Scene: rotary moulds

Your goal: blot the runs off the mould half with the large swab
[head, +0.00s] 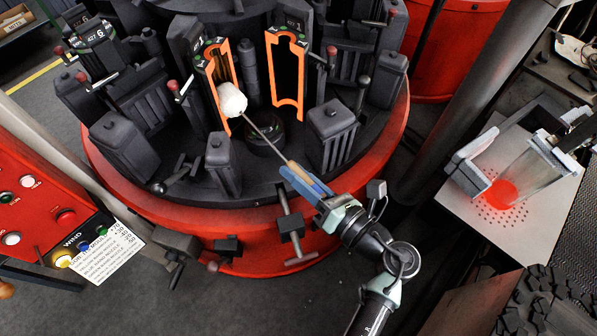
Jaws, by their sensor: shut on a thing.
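My gripper (307,187) is shut on the wooden handle of the large swab (232,98). The swab's thin metal rod points up and left, and its fat white head is in front of the left mould half (220,68). I cannot tell whether the head touches that half's inner face. The left and right mould halves (287,66) stand open, with orange inner faces. The swab head hides part of the left half's cavity. Runs on the mould are too small to make out.
Several other dark mould stations (122,145) ring the red-sided rotary table (160,203). A red control panel (35,205) stands at the left. At the right, a glass piece with a glowing red end (502,192) rests over a perforated plate (470,200). Dark floor shows at the front.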

